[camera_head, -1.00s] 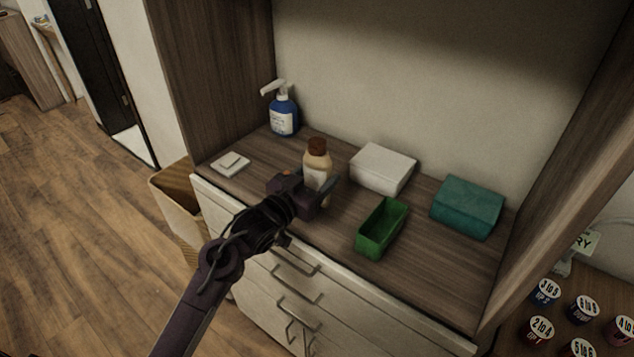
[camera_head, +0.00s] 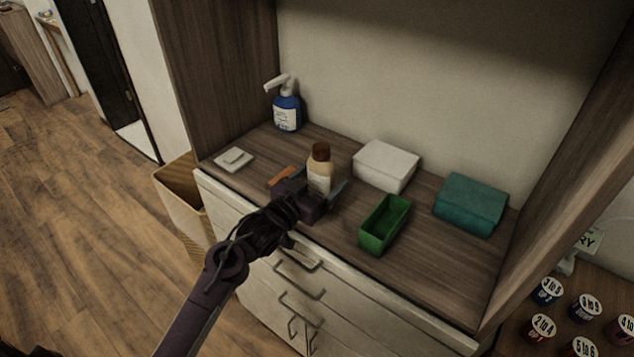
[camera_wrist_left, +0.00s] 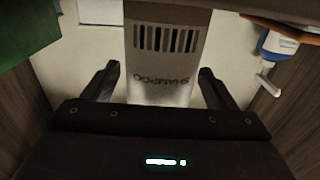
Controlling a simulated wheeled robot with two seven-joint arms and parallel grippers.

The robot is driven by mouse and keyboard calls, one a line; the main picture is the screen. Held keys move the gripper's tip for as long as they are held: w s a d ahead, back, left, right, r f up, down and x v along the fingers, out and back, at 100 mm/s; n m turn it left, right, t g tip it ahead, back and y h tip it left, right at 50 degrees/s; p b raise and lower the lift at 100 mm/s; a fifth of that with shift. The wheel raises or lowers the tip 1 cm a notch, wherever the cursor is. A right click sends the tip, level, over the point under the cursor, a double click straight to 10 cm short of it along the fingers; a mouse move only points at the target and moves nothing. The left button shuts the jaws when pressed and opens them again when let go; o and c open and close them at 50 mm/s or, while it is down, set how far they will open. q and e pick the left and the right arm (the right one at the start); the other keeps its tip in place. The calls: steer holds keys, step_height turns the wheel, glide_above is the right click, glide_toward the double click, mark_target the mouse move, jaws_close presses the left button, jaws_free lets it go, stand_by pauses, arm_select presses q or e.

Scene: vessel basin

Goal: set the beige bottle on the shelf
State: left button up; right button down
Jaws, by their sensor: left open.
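The beige bottle (camera_head: 319,172) with a brown cap stands upright on the wooden shelf surface (camera_head: 430,270), near its front edge. My left gripper (camera_head: 322,192) is at the bottle's lower part, with its fingers open on either side. In the left wrist view the bottle (camera_wrist_left: 165,60), lettered SHAMPOO, shows upside down between the open fingers (camera_wrist_left: 158,72), with gaps at both sides. The bottle's base is partly hidden by the gripper. My right gripper does not show.
A green open box (camera_head: 384,226) and a white box (camera_head: 386,165) stand right of the bottle, a teal box (camera_head: 470,204) farther right. A blue pump bottle (camera_head: 287,112), a white square item (camera_head: 234,159) and a flat orange item (camera_head: 283,178) are to the left.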

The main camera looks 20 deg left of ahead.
arm_select(q)
steer(key=b+v, duration=0.2)
steer(key=v, duration=1)
steer(key=shift+r, duration=0.2)
steer(key=shift+f, duration=0.1)
